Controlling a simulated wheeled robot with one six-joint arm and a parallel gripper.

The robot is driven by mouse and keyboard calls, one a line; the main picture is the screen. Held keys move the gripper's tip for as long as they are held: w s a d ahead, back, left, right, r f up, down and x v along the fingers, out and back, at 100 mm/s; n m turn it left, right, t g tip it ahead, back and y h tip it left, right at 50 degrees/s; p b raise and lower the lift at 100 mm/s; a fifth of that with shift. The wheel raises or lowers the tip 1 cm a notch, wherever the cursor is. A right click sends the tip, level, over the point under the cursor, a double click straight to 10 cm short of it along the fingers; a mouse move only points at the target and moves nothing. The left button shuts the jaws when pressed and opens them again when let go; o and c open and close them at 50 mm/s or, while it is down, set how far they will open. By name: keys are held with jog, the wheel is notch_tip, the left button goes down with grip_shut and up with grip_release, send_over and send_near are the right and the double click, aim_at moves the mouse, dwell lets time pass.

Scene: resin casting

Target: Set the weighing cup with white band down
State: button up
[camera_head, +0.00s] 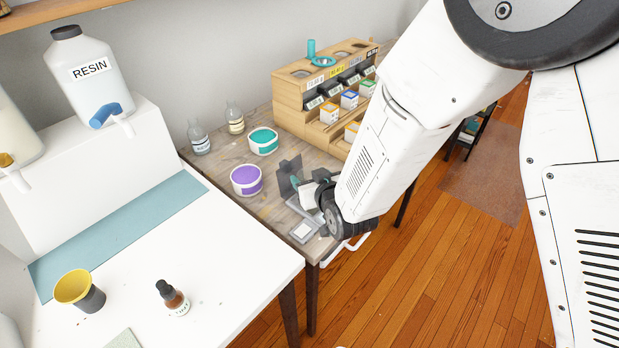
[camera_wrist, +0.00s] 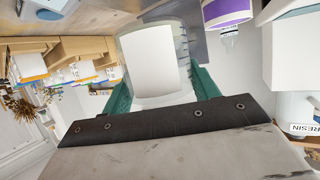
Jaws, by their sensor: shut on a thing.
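The weighing cup with white band (camera_wrist: 152,62) is clear, and its white band faces the camera in the wrist view. My gripper (camera_wrist: 160,84) has a green finger on each side of it and is shut on the cup. In the head view the cup (camera_head: 308,195) shows as a small white patch beside my gripper (camera_head: 303,188), over the right part of the wooden table (camera_head: 222,163). My wrist hides part of it there. I cannot tell whether its base touches anything.
A small scale (camera_head: 303,231) lies at the wooden table's front edge. A purple tub (camera_head: 246,181) and a teal tub (camera_head: 263,141) stand to the left, with a wooden rack (camera_head: 300,85) behind.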

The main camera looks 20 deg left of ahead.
jog(key=shift+w+a+f, duration=0.1)
jog(key=shift+w+a, duration=0.15)
jog(key=shift+w, duration=0.45)
jog(key=shift+w+a+f, duration=0.1)
jog(key=shift+f, duration=1.65)
jog(key=shift+f, duration=0.1)
jog(key=o, duration=1)
jog(key=v, duration=1.2)
jog(key=shift+r, duration=0.2)
